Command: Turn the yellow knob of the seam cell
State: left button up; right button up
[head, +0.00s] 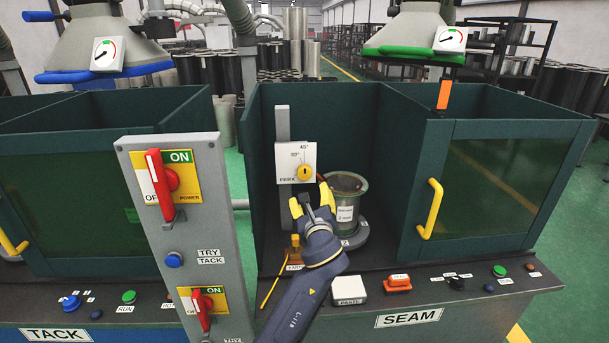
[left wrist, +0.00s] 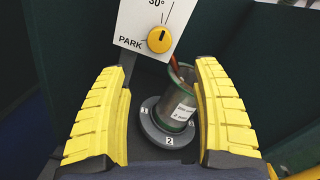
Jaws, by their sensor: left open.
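The yellow knob (head: 304,172) sits on a white dial plate (head: 288,160) on a grey post inside the open seam cell. The plate is marked PARK and with angles, and the knob's dark mark points up in the left wrist view (left wrist: 159,40). My left gripper (head: 310,198) is open with yellow fingers, below and in front of the knob, not touching it. In the left wrist view its fingers (left wrist: 163,100) are spread wide with nothing held between them. My right gripper is not in view.
A flanged metal cylinder (head: 346,190) stands on a round grey base (head: 353,234) just right of the gripper. The cell's dark walls (head: 335,110) rise behind and to the right. A grey switch panel (head: 178,230) stands at left. Buttons line the front ledge.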

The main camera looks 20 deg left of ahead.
aim_at(305, 175)
pick_arm(q)
jog(key=x, duration=1.4)
jog(key=shift+w+a, duration=0.2)
jog(key=shift+w, duration=0.05)
jog(key=shift+o, duration=0.2)
grip_shut()
